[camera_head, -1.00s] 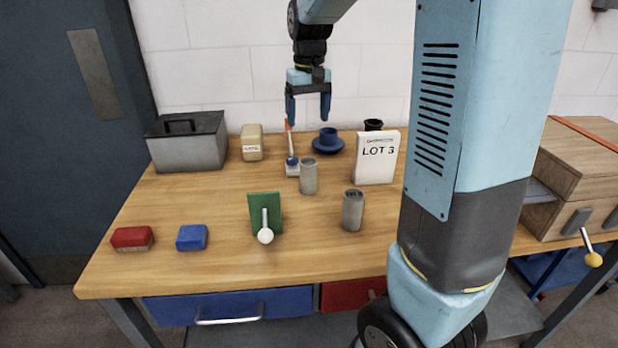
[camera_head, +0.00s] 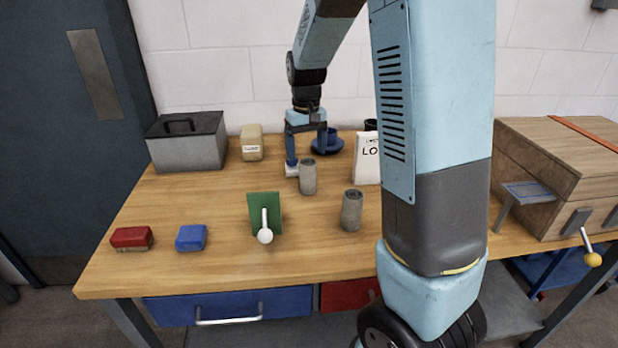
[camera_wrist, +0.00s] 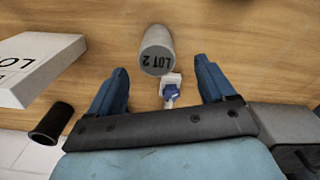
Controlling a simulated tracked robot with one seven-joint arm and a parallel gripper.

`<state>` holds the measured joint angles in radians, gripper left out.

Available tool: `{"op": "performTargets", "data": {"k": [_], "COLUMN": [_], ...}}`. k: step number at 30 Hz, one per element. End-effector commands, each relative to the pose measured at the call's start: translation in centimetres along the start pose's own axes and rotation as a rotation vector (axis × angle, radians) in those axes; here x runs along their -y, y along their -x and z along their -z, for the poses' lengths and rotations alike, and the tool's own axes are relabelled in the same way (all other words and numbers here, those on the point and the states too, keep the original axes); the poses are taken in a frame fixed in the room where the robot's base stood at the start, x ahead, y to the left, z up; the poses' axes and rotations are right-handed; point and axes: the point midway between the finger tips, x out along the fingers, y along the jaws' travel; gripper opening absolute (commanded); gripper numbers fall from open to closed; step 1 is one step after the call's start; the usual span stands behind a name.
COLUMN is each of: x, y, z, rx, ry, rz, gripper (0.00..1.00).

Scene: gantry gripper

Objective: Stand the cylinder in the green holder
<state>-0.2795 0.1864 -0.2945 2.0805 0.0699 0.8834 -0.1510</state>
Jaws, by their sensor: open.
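Two grey cylinders stand upright on the bench: a back one (camera_head: 308,179) and a front one (camera_head: 352,212). A green upright plate (camera_head: 265,206), with a white rod and ball in front, stands left of them; I cannot tell whether it is part of the green holder. My gripper (camera_head: 307,160) is open and empty, pointing down just behind the back cylinder. Parts of the bench are hidden behind my arm.
A small white base (camera_wrist: 172,82) with a blue part is close to the fingers. A LOT 3 box (camera_head: 366,160), a blue dish (camera_head: 326,146) and a tan container (camera_head: 251,142) stand behind. Red (camera_head: 131,238) and blue (camera_head: 191,237) blocks lie front left. A wooden chest (camera_head: 560,175) stands right.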

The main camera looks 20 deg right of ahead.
Motion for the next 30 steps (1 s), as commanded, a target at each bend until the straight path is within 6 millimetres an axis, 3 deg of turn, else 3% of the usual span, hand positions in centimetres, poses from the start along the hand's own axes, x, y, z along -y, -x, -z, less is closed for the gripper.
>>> {"op": "performTargets", "data": {"k": [9, 19, 30], "x": [-0.4, -0.4, -0.4], "y": [-4.0, -4.5, -4.5], "z": [0.0, 0.0, 0.0], "rx": [0.002, 0.000, 0.000], "ry": [0.001, 0.001, 0.002], "rz": [0.000, 0.000, 0.000], "gripper": [0.83, 0.82, 0.46]}}
